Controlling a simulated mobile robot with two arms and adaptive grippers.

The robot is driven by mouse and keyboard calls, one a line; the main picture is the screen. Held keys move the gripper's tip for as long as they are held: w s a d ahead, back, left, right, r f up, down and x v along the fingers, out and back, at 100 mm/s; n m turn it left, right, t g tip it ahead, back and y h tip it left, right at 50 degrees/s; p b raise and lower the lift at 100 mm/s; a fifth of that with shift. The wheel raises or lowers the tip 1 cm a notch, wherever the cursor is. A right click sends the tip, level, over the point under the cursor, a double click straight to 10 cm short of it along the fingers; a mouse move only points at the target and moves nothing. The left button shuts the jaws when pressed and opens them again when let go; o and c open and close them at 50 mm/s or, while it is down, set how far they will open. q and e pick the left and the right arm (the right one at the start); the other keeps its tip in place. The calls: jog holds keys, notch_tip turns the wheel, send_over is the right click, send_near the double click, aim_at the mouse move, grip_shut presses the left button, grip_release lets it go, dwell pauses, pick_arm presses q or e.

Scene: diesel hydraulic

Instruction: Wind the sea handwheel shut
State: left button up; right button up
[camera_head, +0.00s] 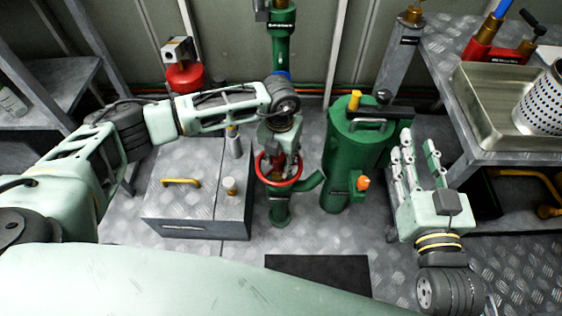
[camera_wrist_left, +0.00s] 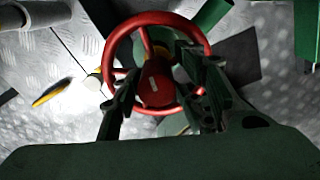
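The red sea handwheel (camera_head: 266,166) sits on a green valve body in the middle of the head view. It fills the upper middle of the left wrist view (camera_wrist_left: 143,19), with its hub and spokes showing. My left gripper (camera_head: 283,160) is above the wheel, pointing down. In the left wrist view its fingers (camera_wrist_left: 165,85) are spread on either side of the hub and overlap the rim. I cannot tell whether they touch the wheel. My right gripper (camera_head: 418,147) is open and empty at the right, pointing up in the picture, away from the wheel.
A green cylinder (camera_head: 345,160) with an orange knob stands just right of the wheel. A metal box (camera_head: 197,195) with a yellow handle is on its left. A bench with a metal tray (camera_head: 480,105) and perforated basket (camera_head: 540,105) is at the right. A dark mat (camera_head: 318,272) lies in front.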

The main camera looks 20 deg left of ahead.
pick_arm(q)
jog(key=shift+s+a+f, duration=0.1)
jog(key=shift+s+f, duration=0.1)
jog(key=shift+f, duration=0.15)
jog(key=shift+n, duration=0.3)
jog(key=n, duration=0.9)
jog(key=shift+a, duration=0.1)
jog(key=n, duration=1.5)
jog(key=shift+n, duration=0.3)
jog(key=shift+w, duration=0.1)
jog(key=shift+c, duration=0.3)
